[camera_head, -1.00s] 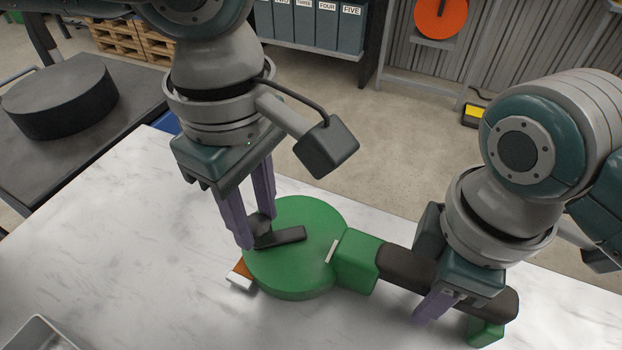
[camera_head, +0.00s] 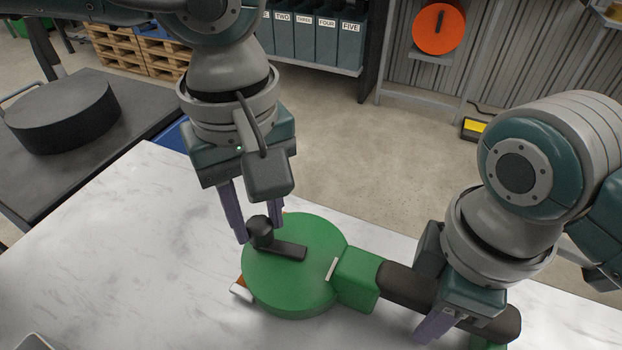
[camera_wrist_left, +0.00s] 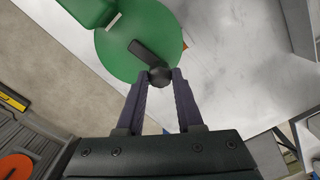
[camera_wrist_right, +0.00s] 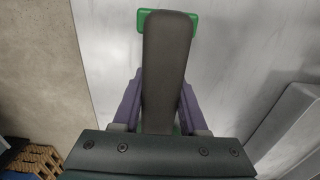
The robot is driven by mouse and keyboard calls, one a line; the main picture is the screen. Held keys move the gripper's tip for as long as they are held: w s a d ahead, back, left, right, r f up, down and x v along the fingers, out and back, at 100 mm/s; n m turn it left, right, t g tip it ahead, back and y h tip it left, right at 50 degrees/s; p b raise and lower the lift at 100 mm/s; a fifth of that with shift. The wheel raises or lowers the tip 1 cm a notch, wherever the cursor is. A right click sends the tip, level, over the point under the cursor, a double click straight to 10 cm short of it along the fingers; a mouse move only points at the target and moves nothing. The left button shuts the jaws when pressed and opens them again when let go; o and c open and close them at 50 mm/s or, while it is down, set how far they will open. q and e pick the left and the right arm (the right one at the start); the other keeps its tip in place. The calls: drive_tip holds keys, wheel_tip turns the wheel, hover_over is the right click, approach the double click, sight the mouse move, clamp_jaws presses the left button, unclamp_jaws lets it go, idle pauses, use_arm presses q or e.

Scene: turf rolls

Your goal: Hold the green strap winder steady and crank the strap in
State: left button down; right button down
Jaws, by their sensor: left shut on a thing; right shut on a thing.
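The green strap winder (camera_head: 290,280) lies on the white marble-look table, with a round drum and a dark handle (camera_head: 405,282). A black crank with a round knob (camera_head: 261,229) sits on top of the drum. My left gripper (camera_head: 259,236) is shut on the knob; the left wrist view shows the knob (camera_wrist_left: 160,76) between its fingertips. My right gripper (camera_head: 437,325) is shut around the dark handle, which also shows in the right wrist view (camera_wrist_right: 167,65). A short orange strap end with a pale tip (camera_head: 240,291) shows at the drum's left edge, mostly hidden.
The table (camera_head: 110,240) is clear to the left of the winder. A grey tray edge (camera_head: 38,344) shows at the lower left. A dark round block (camera_head: 65,112) rests on a side table. Folders, pallets and an orange reel (camera_head: 438,27) stand in the background.

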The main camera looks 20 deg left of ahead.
sight(259, 223)
idle(0.3)
use_arm(q)
drive_tip(key=c, duration=0.5)
unclamp_jaws()
drive_tip(key=shift+c, duration=0.2)
wheel_tip(259, 223, up, 12)
use_arm(e)
drive_tip(key=shift+c, duration=1.8)
unclamp_jaws()
